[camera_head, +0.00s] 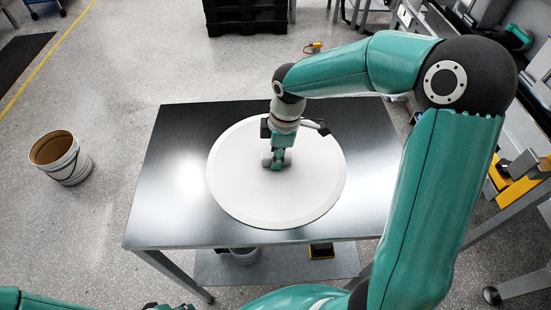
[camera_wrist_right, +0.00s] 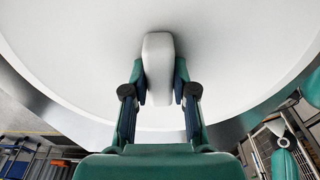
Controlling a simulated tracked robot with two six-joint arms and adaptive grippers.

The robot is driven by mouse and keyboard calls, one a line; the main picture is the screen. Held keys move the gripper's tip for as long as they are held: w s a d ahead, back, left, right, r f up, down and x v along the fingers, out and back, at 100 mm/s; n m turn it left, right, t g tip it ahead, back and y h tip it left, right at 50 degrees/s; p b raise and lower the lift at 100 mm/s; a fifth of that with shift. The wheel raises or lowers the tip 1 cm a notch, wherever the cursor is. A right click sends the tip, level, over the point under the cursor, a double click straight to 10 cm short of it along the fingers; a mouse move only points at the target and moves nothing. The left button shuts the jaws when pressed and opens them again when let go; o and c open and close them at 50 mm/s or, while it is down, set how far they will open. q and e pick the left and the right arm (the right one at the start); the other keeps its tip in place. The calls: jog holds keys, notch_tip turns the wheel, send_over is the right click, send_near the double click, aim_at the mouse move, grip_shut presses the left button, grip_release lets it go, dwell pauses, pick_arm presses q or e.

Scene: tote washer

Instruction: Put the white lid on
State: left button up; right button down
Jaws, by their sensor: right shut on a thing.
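The white lid (camera_head: 240,190) is a large round disc over the dark table, with a raised grip bar (camera_wrist_right: 158,62) at its middle. My right gripper (camera_head: 277,162) points down at the lid's middle. In the wrist view, the right gripper's fingers (camera_wrist_right: 160,95) are closed on both sides of the grip bar. I cannot tell whether the lid rests on the table or hangs just above it; what is under it is hidden. Only a sliver of my left gripper (camera_head: 166,306) shows at the bottom edge, and its fingers cannot be made out.
The table (camera_head: 172,190) has a bare, shiny left part. An open bucket (camera_head: 60,158) stands on the floor to the left. A black pallet stack (camera_head: 246,17) is at the back. Equipment with yellow parts (camera_head: 517,188) stands at the right. The floor between bucket and table is clear.

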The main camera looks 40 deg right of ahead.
jog(key=shift+w+r+p, duration=0.1)
jog(key=shift+r+p, duration=1.55)
jog(key=shift+r, duration=0.3)
